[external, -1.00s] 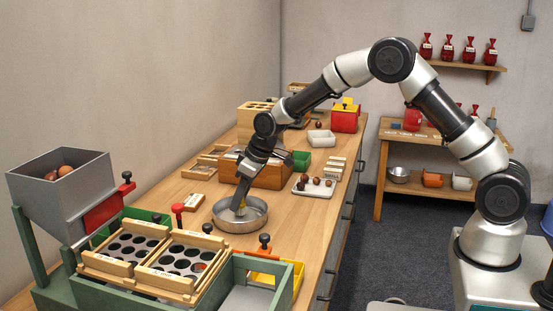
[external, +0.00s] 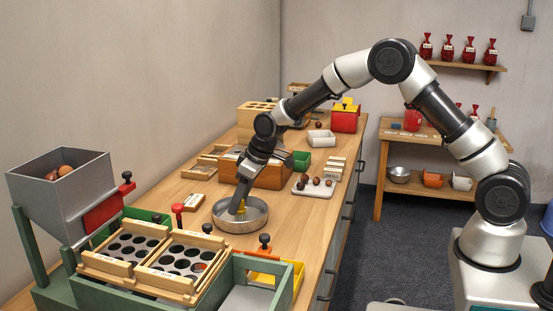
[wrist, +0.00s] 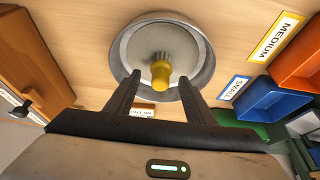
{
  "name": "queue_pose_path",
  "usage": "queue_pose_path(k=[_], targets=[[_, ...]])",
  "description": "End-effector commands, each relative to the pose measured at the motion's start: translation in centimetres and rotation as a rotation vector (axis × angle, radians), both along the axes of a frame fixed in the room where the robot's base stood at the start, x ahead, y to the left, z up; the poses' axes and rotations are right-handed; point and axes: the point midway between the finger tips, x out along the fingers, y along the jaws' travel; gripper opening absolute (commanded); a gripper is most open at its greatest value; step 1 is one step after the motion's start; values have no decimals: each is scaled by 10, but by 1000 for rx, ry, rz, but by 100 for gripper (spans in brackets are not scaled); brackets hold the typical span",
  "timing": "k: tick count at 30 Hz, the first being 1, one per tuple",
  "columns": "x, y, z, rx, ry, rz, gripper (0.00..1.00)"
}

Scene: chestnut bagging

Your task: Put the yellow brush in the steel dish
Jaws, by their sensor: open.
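The steel dish (external: 240,222) stands on the wooden bench, a round shallow metal pan. It also shows in the wrist view (wrist: 200,77). In the external view a bit of yellow (external: 240,208) shows at the fingertips, mostly hidden. My gripper (wrist: 159,84) is open over the dish, one finger on each side of the brush with visible gaps. I cannot tell whether the brush touches the dish's floor.
Green trays with black-holed plates (external: 186,252) and a grey hopper (external: 62,190) fill the near left. A wooden box (external: 268,174) stands behind the dish. A white tray of chestnuts (external: 308,188) lies to the right. Bare bench surrounds the dish's right side.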

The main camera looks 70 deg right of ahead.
Motion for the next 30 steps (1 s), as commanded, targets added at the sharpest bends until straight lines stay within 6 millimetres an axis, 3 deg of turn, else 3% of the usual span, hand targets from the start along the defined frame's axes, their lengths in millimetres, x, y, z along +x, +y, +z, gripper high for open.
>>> queue_pose_path(k=[5, 19, 30], targets=[[0, 0, 5, 0, -1, 0, 49], [0, 0, 69, 0, 0, 0, 49], [0, 0, 70, 0, 0, 0, 49]])
